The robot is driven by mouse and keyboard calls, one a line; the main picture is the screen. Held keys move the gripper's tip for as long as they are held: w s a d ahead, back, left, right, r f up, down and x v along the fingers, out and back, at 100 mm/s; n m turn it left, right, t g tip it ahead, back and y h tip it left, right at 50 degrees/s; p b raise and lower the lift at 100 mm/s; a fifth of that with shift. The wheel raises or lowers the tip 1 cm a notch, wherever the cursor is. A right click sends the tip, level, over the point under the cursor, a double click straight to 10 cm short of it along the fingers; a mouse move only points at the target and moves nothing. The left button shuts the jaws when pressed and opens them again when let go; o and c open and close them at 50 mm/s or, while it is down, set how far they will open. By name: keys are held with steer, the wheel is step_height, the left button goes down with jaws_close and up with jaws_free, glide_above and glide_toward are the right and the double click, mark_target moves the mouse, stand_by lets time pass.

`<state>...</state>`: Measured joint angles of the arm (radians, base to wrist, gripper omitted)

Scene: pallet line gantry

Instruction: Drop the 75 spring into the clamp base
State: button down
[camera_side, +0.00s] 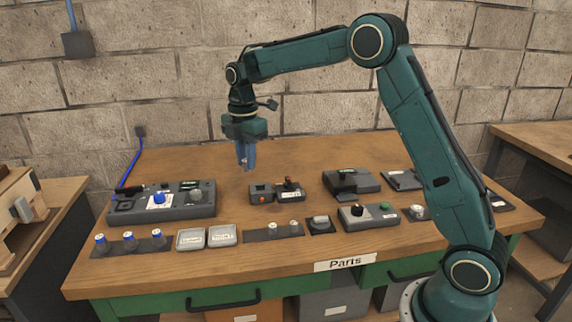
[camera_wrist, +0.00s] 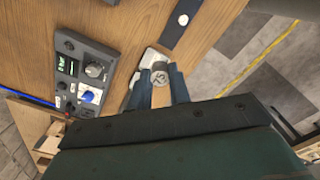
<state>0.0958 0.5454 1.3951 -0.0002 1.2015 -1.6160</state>
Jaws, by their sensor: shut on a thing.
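My gripper (camera_side: 246,166) hangs pointing down above the middle-left of the table, well clear of the tabletop. In the wrist view, its two blue fingers (camera_wrist: 161,84) are shut on the 75 spring (camera_wrist: 160,76), whose grey round top bears the mark 75. In the side view the fingers hide the spring. I cannot tell which one is the clamp base.
A control panel (camera_side: 165,203) with a blue knob stands at left; it also shows in the wrist view (camera_wrist: 85,75). Along the front are a strip of blue-topped pieces (camera_side: 129,243), two labelled trays (camera_side: 191,239), a strip with small cylinders (camera_side: 262,234) and a green-button box (camera_side: 370,215). The back-middle table is clear.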

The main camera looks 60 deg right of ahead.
steer(key=w+d+f, duration=0.3)
steer(key=d+f, duration=0.1)
steer(key=d, duration=0.3)
steer(key=w+d+f, duration=0.4)
steer(key=d, duration=0.3)
steer(key=shift+w+f, duration=0.25)
steer(key=shift+f, duration=0.05)
steer(key=shift+f, duration=0.2)
steer(key=shift+f, duration=2.85)
steer(key=shift+f, duration=0.75)
steer(key=c, duration=0.7)
jaws_free()
steer(key=shift+c, duration=0.2)
steer(key=shift+r, duration=0.1)
step_height(320, 180, up, 7)
stand_by(0.6)
